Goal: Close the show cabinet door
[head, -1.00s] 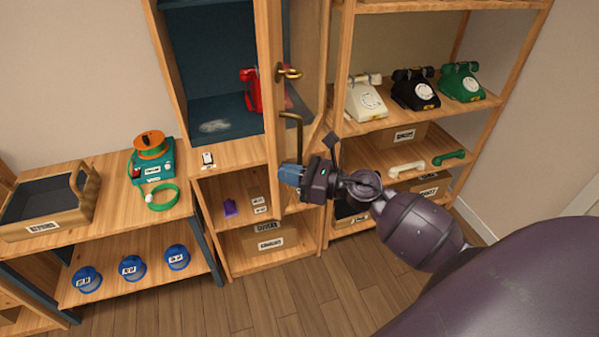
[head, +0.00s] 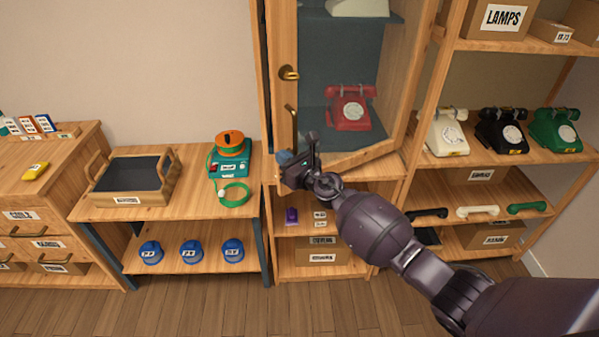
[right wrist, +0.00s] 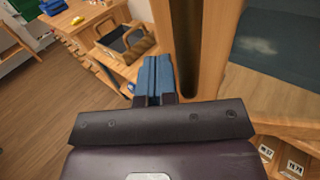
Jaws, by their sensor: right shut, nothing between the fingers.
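The show cabinet door (head: 284,105) is a wooden frame with a glass pane. It covers most of the cabinet opening but stands ajar, its bottom edge slanting to the hinge side at right. A brass knob (head: 289,73) and a brass bar handle (head: 291,122) are on its left stile. My right gripper (head: 286,158) is shut and empty at the lower part of this stile, just below the handle. Its blue fingers also show in the right wrist view (right wrist: 153,80), beside a dark upright bar. Contact with the door cannot be told. My left gripper is out of view.
A red phone (head: 349,108) stands behind the glass. A shelf at right holds white (head: 447,132), black (head: 501,130) and green (head: 556,130) phones. A low bench at left holds a wooden tray (head: 108,199) and a teal device (head: 230,160). The floor in front is clear.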

